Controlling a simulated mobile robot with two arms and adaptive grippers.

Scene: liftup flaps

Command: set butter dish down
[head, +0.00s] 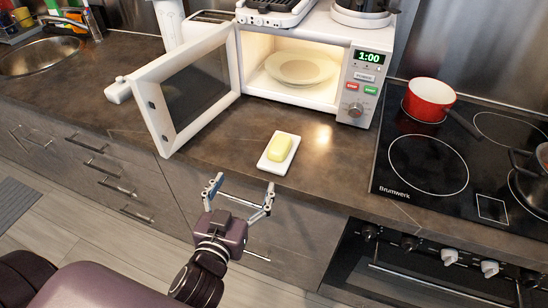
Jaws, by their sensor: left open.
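The butter dish, a small white dish (268,165) with a yellow block of butter (280,147) on it, rests on the brown countertop (323,165) in front of the microwave. My left gripper (241,194) is open and empty. It shows just in front of the counter's front edge, below and left of the dish, apart from it. My right gripper is not in view.
The white microwave (357,87) stands behind the dish with its door (167,110) swung open to the left and a plate (300,68) inside. A black cooktop (385,180) with a red pot (429,98) is at right. A sink (40,56) is far left.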

